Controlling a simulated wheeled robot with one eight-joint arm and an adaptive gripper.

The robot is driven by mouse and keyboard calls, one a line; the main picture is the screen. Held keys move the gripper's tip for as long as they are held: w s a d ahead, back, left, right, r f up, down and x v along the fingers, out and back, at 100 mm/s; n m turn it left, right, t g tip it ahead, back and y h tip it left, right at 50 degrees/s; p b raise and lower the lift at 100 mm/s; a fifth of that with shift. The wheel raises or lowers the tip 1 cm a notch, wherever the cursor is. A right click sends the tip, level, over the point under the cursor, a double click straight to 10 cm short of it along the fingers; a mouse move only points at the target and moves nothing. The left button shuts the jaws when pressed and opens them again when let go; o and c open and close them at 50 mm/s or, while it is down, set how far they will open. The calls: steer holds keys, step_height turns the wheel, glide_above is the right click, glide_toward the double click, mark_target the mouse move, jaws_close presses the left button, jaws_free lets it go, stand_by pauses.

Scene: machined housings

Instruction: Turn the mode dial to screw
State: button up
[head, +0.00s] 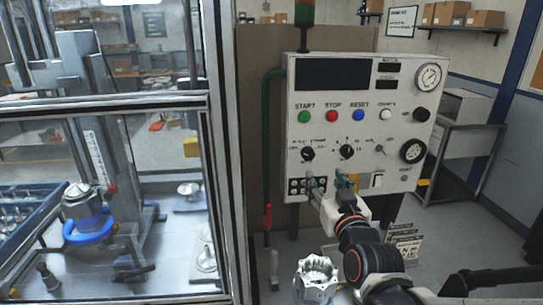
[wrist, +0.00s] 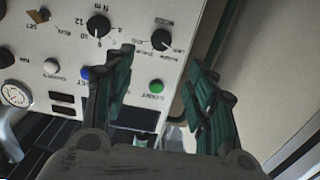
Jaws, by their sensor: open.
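The mode dial (head: 308,154) is a black knob on the white control panel, below the green START button; its small label text is hard to read. In the wrist view the same dial (wrist: 162,40) shows beyond the fingers, with a light mark towards its lower right. My gripper (head: 328,184) is in front of the panel's lower part, below and right of the dial in the head view. In the wrist view my gripper (wrist: 162,72) has its two green fingers spread with nothing between them. The fingers are apart from the dial.
A second black dial, marked Nm (wrist: 98,26), sits beside the mode dial; it shows in the head view (head: 346,151). A small toggle (head: 380,150) and gauges are further right. START (head: 304,117), STOP and RESET buttons are above. A glazed machine enclosure stands left.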

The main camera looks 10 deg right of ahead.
mark_target(309, 155)
steer(key=w+b, duration=0.2)
steer(key=w, duration=1.1)
steer(key=shift+w+a+r, duration=0.1)
steer(key=shift+w+a, duration=0.05)
steer(key=shift+w, duration=0.25)
steer(key=c, duration=1)
